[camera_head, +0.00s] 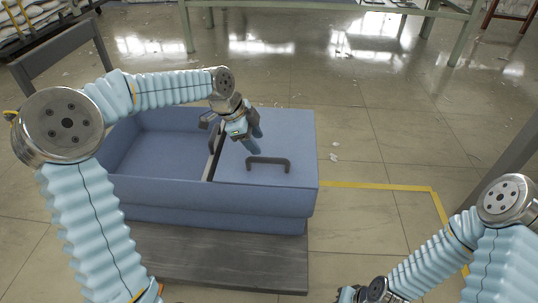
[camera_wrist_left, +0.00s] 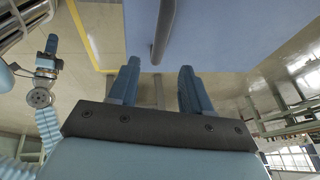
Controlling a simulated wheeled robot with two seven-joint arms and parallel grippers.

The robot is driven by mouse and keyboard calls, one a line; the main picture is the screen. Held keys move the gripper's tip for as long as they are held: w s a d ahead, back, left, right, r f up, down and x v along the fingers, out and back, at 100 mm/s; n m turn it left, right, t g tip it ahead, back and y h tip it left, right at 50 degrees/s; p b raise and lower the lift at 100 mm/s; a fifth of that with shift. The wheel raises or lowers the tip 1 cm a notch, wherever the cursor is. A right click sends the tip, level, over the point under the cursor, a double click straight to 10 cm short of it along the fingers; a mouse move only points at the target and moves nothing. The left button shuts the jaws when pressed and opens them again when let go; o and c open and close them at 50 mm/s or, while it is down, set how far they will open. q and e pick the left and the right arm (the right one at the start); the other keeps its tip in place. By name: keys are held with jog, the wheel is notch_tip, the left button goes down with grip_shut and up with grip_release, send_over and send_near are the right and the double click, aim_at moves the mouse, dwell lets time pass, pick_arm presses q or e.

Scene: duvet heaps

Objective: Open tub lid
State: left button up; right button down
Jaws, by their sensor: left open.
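A blue tub (camera_head: 130,190) sits on a dark grey wooden surface. Its left half is open and looks empty. A flat blue lid (camera_head: 290,135) covers the right half and carries a dark bar handle (camera_head: 268,160). My left gripper (camera_head: 254,141) is open above the lid, just behind the handle. In the left wrist view the handle (camera_wrist_left: 163,30) lies ahead of the spread fingers, roughly in line with the gap, and appears apart from them. My right gripper (camera_head: 347,293) shows only partly at the bottom edge, and its jaws cannot be made out.
The dark grey wooden surface (camera_head: 225,260) under the tub extends toward me. Yellow tape (camera_head: 385,187) marks the tiled floor on the right. A green-legged table (camera_head: 330,5) stands at the back. Sacks on a rack (camera_head: 35,20) are at the far left. Floor to the right is open.

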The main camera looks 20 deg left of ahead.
aim_at(268, 158)
pick_arm(q)
jog(key=x, duration=0.8)
jog(key=shift+f, duration=0.25)
grip_shut()
